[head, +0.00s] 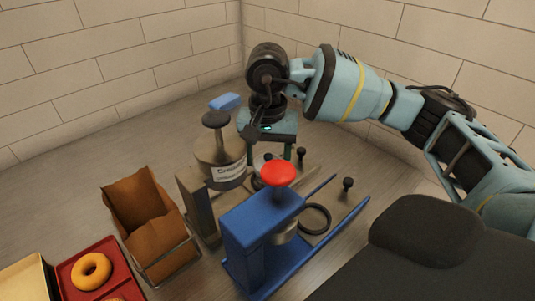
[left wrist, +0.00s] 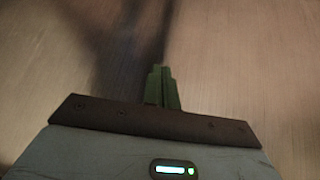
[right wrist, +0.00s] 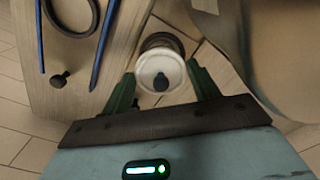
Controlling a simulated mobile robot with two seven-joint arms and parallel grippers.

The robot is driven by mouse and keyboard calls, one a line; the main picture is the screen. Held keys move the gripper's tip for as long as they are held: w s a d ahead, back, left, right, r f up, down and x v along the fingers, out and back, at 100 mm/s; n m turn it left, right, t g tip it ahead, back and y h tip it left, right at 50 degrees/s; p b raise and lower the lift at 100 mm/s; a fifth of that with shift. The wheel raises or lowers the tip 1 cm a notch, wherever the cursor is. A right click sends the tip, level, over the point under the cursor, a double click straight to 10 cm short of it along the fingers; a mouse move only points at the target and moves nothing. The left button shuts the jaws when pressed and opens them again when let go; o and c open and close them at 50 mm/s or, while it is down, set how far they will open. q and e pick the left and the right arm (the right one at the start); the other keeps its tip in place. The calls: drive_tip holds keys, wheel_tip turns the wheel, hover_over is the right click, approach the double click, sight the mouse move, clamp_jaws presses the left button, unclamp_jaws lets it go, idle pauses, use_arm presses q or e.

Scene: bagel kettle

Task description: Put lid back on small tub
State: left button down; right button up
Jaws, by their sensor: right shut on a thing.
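A small round white lid (right wrist: 158,72) with a dark knob lies between the fingers of my right gripper (right wrist: 164,72) in the right wrist view. The fingers are shut on its sides. A darker round rim, probably the small tub (right wrist: 162,41), shows just behind the lid; I cannot tell whether they touch. In the head view my right gripper (head: 270,155) points down beside the large labelled canister, and the lid is mostly hidden behind the blue press. My left gripper (left wrist: 161,88) is shut and empty over a bare surface in the left wrist view; it is outside the head view.
The large labelled canister (head: 219,165) stands left of my right gripper. A blue press (head: 249,241) with a red knob (head: 278,173) stands in front. A brown basket (head: 150,212) and red tray (head: 67,279) with bagels are front left.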

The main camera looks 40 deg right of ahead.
use_arm(q)
drive_tip(key=shift+s, duration=0.25)
idle(0.5)
use_arm(e)
drive_tip(key=o, duration=1.3)
use_arm(q)
drive_tip(key=shift+w, duration=0.15)
use_arm(e)
drive_tip(key=shift+r, duration=0.5)
drive_tip(key=shift+r+p, duration=1.1)
drive_tip(key=shift+r, duration=0.85)
drive_tip(key=shift+r+p, duration=0.45)
drive_tip(key=shift+r, duration=0.6)
use_arm(q)
drive_tip(key=shift+t, duration=0.4)
drive_tip(key=w+r, duration=0.2)
drive_tip(key=r, duration=0.1)
drive_tip(key=w+r, duration=0.1)
drive_tip(key=shift+r, duration=0.15)
